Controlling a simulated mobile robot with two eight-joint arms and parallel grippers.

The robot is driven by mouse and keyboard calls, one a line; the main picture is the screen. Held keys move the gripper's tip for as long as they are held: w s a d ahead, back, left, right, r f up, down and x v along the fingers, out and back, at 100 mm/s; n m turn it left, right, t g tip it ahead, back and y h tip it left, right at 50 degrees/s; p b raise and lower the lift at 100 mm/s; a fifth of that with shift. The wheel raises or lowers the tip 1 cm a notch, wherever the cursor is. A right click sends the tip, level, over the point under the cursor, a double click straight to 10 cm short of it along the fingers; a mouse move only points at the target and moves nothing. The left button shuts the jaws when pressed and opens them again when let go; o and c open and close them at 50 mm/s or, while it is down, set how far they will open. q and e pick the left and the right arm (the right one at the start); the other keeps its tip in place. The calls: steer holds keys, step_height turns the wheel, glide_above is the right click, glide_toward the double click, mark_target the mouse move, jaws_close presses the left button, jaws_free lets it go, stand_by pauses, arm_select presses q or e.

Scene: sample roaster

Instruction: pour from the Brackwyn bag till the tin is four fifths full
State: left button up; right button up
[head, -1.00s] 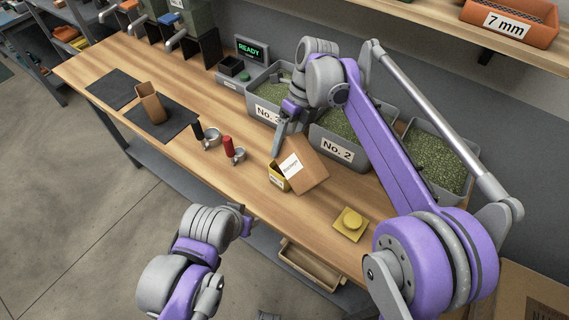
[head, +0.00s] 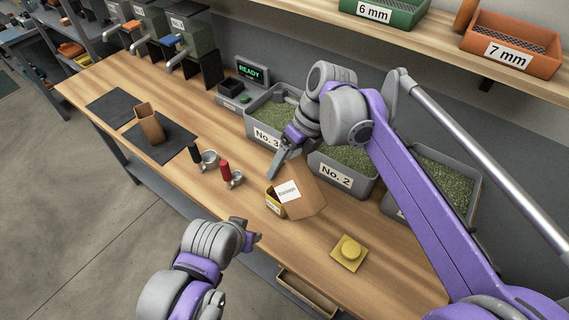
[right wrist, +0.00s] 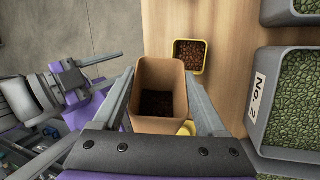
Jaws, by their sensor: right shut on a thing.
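The Brackwyn bag (head: 308,198) is a brown, open-topped bag with a white label, tilted beside the yellow tin (head: 271,204). My right gripper (head: 275,172) is shut on the bag. In the right wrist view, the bag (right wrist: 159,112) is between my fingers, with dark contents low inside. The tin (right wrist: 204,58) stands just past the bag's mouth, with brown beans inside; its exact fill level is hard to judge. No falling beans show. My left gripper (head: 252,236) hangs near the table's front edge, its fingers too unclear to judge.
Grey bins of green beans, including No. 3 (head: 267,134) and No. 2 (head: 337,173), stand behind. A yellow lid-like piece (head: 349,253) lies to the right. Portafilters with a black (head: 194,151) and a red handle (head: 225,171) and another brown bag (head: 149,124) are to the left.

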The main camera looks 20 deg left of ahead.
mark_target(297, 166)
steer(key=shift+s+d+r+t+y, duration=0.2)
steer(key=shift+d+r+t+y, duration=0.1)
steer(key=shift+t+y, duration=0.15)
steer(key=shift+d+r+n+t+y, duration=0.35)
steer(key=shift+r+t+y, duration=0.35)
steer(key=shift+y, duration=0.25)
steer(key=shift+s+d+r+t+y+p, duration=0.15)
steer(key=shift+r+t+y+p, duration=0.1)
steer(key=shift+t+y+p, duration=0.25)
steer(key=t+y+b, duration=0.1)
steer(key=f+n+t+y+b, duration=0.1)
steer(key=y, duration=0.1)
steer(key=shift+s+d+b, duration=0.15)
steer(key=shift+b, duration=0.2)
steer(key=shift+s+r+n+t+y+b, duration=0.1)
steer(key=shift+s+n+t+y+b, duration=0.2)
steer(key=shift+y, duration=0.4)
steer(key=shift+w+r+t+y, duration=0.1)
steer(key=shift+w+t+y, duration=0.15)
steer(key=shift+w+y, duration=0.05)
arm_select(q)
steer(key=f, duration=0.2)
steer(key=s+f, duration=0.1)
steer(key=shift+f, duration=0.35)
arm_select(e)
steer(key=shift+s, duration=0.1)
